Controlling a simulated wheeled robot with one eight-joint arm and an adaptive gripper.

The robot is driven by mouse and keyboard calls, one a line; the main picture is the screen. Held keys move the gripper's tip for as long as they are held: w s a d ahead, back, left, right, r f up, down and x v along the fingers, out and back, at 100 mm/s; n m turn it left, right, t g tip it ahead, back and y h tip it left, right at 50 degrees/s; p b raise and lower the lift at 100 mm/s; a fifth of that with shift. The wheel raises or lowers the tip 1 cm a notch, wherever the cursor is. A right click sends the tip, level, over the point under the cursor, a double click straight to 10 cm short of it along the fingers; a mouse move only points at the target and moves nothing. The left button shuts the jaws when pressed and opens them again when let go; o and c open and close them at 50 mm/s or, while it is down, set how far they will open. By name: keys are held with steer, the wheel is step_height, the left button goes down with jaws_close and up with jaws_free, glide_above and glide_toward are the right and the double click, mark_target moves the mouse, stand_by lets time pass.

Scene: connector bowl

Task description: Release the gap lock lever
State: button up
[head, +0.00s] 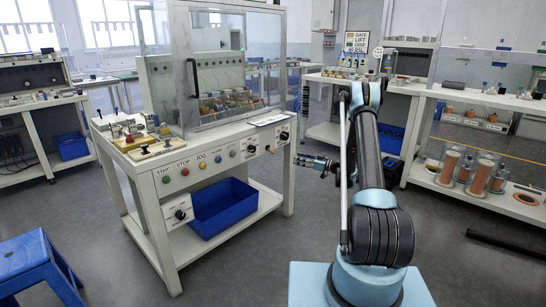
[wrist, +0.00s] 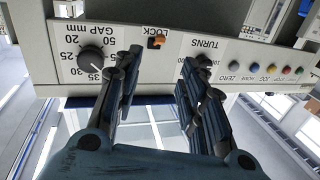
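The gap lock lever (wrist: 156,41) is a small orange piece in a dark slot by the word LOCK on the white panel. It also shows small in the head view (head: 268,148). My gripper (wrist: 163,60) is open and empty, with its two fingers wide apart on either side of the lever in the wrist view. The fingers look short of the panel, and I cannot tell the exact distance. In the head view my gripper (head: 302,160) is at the right of the machine's front panel. The black gap knob (wrist: 92,60) is left of the lever.
The turns knob (wrist: 201,66) is partly hidden behind the right finger. Several coloured buttons (wrist: 270,70) sit on the panel to the right. A blue bin (head: 222,208) is under the machine table. A blue stool (head: 38,268) stands at the lower left. Floor is free before the machine.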

mark_target(273, 153)
steer(key=x, duration=1.7)
steer(key=shift+a, duration=0.15)
jaws_close()
